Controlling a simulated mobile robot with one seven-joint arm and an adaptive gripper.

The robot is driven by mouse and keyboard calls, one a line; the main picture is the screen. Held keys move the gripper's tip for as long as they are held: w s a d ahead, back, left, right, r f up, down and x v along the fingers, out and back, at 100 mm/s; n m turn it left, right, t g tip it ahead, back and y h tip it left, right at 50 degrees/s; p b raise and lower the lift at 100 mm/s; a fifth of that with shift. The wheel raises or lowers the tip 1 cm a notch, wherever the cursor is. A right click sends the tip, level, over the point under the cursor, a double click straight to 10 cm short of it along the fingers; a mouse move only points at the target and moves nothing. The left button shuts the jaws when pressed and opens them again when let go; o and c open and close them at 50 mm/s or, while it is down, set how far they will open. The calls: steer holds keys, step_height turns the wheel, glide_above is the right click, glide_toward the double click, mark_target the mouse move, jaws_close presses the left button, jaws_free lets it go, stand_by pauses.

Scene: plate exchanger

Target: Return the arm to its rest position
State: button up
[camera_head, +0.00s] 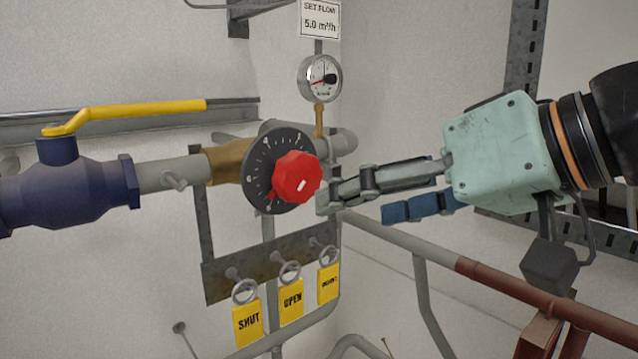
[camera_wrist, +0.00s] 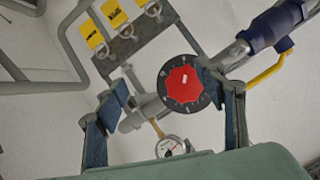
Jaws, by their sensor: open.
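My gripper (camera_head: 352,204) is at the right in the head view, reaching left with its fingertips close to the red knob (camera_head: 297,177). The knob sits on a black dial (camera_head: 262,150) with white marks. In the wrist view my gripper (camera_wrist: 165,90) has its two blue-padded fingers spread wide. The red knob (camera_wrist: 184,84) shows between them, nearer the right finger, whose tip overlaps the edge of the dial. Nothing is held. I cannot tell whether the right finger touches the dial. My arm (camera_head: 610,120) extends in from the right edge.
A blue valve (camera_head: 75,190) with a yellow lever (camera_head: 125,113) is on the pipe at left. A pressure gauge (camera_head: 319,78) stands above the knob. Yellow tags (camera_head: 290,299) hang from a bracket (camera_head: 225,279) below. A pipe rail (camera_head: 440,258) runs beneath my gripper.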

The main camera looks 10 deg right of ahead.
steer(key=s+d+f+m+g+h, duration=0.15)
steer(key=f+h, duration=0.25)
steer(key=f, duration=0.9)
steer(key=d+f+m+g+h, duration=0.2)
steer(key=f+h, duration=0.1)
steer(key=f, duration=1)
step_height(320, 180, up, 16)
steer(key=p, duration=1.6)
steer(key=shift+s+d+h+p, duration=0.3)
steer(key=shift+s+h+p, duration=0.05)
steer(key=shift+h, duration=0.05)
